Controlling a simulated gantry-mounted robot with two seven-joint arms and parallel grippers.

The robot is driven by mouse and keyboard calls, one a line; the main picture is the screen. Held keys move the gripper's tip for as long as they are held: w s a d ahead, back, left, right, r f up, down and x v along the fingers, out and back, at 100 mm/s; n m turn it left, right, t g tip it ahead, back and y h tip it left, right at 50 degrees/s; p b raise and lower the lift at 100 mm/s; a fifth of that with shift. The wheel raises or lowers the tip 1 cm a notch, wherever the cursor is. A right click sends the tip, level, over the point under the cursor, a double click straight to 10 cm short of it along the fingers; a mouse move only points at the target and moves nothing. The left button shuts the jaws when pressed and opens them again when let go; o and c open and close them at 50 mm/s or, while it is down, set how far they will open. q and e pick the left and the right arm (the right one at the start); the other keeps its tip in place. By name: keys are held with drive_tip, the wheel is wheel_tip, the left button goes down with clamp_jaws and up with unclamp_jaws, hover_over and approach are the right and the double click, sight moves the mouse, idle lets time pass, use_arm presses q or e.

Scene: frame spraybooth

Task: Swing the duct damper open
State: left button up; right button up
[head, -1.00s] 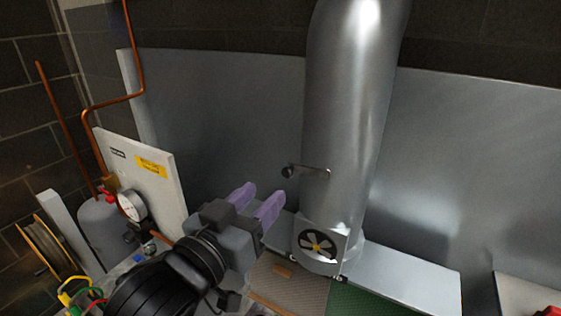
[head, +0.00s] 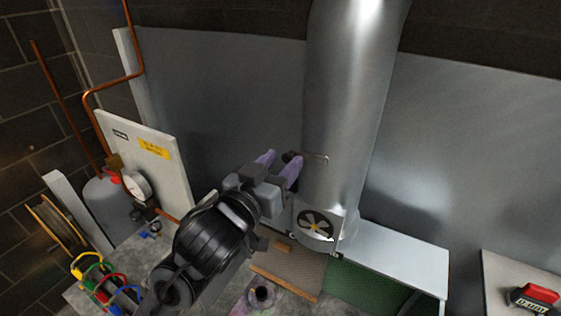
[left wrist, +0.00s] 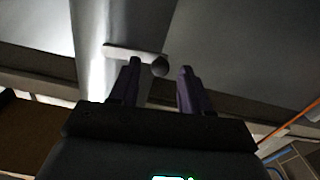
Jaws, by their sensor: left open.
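The damper lever (head: 316,157) is a thin metal rod on the side of the tall silver duct (head: 345,100), with a dark round knob (head: 290,157) at its left end. My left gripper (head: 277,164) is open, its two purple fingers pointing up at the knob. I cannot tell whether a finger touches the knob. My right gripper is not in view.
A fan opening (head: 317,224) is at the duct's base. A white panel with a yellow label (head: 150,165), a gauge (head: 138,186) and coloured cables (head: 100,280) stand left of my arm. A grey shelf (head: 395,257) is right of the duct.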

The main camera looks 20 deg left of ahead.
use_arm(q)
drive_tip(key=shift+w, duration=0.1)
clamp_jaws()
idle(0.3)
